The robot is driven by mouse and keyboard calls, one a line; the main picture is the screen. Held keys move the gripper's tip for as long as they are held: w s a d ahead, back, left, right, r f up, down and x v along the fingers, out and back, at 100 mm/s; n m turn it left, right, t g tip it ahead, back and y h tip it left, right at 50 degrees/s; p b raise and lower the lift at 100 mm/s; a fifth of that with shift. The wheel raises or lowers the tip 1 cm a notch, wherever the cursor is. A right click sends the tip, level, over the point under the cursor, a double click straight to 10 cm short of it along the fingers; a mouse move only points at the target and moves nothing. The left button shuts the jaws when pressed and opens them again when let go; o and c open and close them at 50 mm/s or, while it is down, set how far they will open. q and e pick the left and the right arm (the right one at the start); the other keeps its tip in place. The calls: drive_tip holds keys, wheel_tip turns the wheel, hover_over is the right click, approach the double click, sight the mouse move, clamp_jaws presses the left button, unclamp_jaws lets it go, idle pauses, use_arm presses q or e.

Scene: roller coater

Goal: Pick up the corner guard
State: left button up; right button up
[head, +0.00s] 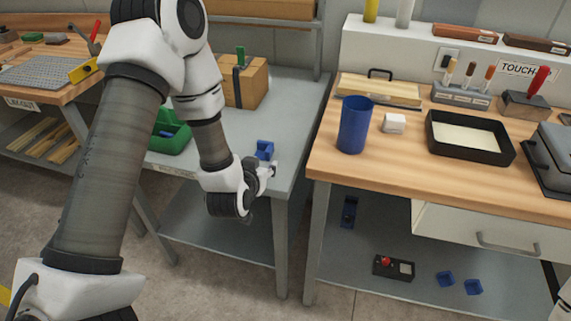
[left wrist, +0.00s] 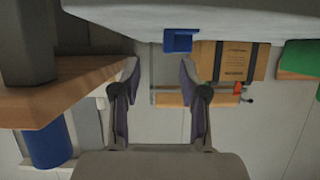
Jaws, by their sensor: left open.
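A small blue corner guard (head: 264,149) sits on the grey table near its right front corner. My left gripper (head: 271,170) is just in front of it at the table edge, open and empty, apart from it. In the left wrist view the open fingers of the left gripper (left wrist: 160,72) point toward the table edge, and the blue corner guard (left wrist: 178,41) lies beyond them, nearest the right finger. My right gripper is not in view.
A cardboard box (head: 250,85) and a green bin (head: 172,135) stand on the grey table (head: 292,100). A wooden bench (head: 400,165) with a blue cup (head: 354,125) and black tray (head: 468,150) is to the right. Two blue pieces (head: 445,279) lie on its lower shelf.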

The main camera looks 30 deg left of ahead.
sight(269, 148)
use_arm(q)
drive_tip(key=shift+w+a+b, duration=0.2)
drive_tip(key=shift+w+b, duration=0.1)
drive_tip(key=shift+b, duration=0.05)
drive_tip(key=shift+w+a+r, duration=0.1)
drive_tip(key=shift+a+r, duration=0.15)
drive_tip(key=x, duration=0.5)
drive_tip(key=p+x, duration=0.1)
drive_tip(key=x, duration=0.1)
drive_tip(key=shift+w+a+r, duration=0.25)
drive_tip(key=shift+w+a, duration=0.1)
drive_tip(key=shift+a, duration=0.05)
clamp_jaws()
